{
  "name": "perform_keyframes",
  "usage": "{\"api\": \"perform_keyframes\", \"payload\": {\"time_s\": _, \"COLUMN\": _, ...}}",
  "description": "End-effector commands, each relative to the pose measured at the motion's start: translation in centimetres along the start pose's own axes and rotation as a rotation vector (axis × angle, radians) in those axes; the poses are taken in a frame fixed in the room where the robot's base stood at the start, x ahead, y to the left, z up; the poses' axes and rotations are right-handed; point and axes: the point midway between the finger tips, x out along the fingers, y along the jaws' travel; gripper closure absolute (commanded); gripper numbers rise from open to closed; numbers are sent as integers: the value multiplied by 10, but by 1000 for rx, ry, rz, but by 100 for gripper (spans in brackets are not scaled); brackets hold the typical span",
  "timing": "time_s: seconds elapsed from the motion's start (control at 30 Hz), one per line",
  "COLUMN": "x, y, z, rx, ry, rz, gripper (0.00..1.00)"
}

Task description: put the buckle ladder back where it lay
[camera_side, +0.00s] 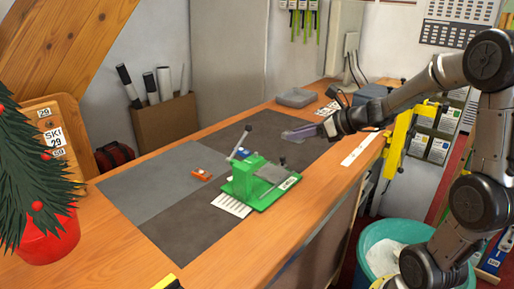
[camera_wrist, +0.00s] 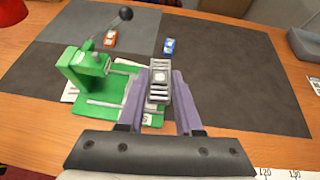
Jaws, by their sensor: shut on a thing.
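My gripper (camera_wrist: 161,76), with purple fingers, is shut on a buckle ladder (camera_wrist: 159,92), a small silver-grey piece with crossbars. In the wrist view it shows between the fingers, in front of the right part of the green fixture (camera_wrist: 73,62). In the side view my gripper (camera_side: 287,136) is above the bench, behind and to the right of the green fixture (camera_side: 242,178). The ladder cannot be made out clearly there. The wrist view does not show how high it is above the mat.
A dark mat (camera_side: 168,226) covers much of the bench. The fixture has an upright lever with a black knob (camera_wrist: 125,13). A grey tray (camera_side: 296,97) stands at the back. The mat's right side is clear.

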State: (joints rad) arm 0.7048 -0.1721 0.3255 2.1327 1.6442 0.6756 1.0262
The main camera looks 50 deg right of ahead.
Motion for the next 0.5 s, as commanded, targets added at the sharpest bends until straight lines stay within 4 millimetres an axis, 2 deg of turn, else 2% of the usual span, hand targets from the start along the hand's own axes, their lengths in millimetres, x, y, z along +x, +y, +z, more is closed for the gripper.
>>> {"api": "perform_keyframes", "payload": {"time_s": 0.13, "x": -3, "y": 35, "z": -36, "rx": -76, "ry": 8, "rz": 163, "gripper": 100}}
{"api": "perform_keyframes", "payload": {"time_s": 0.3, "x": -23, "y": 72, "z": -89, "rx": -155, "ry": 3, "rz": 305, "gripper": 100}}
{"api": "perform_keyframes", "payload": {"time_s": 0.43, "x": -39, "y": 88, "z": -120, "rx": -167, "ry": 2, "rz": 322, "gripper": 100}}
{"api": "perform_keyframes", "payload": {"time_s": 0.5, "x": -42, "y": 87, "z": -128, "rx": -158, "ry": 1, "rz": 300, "gripper": 100}}
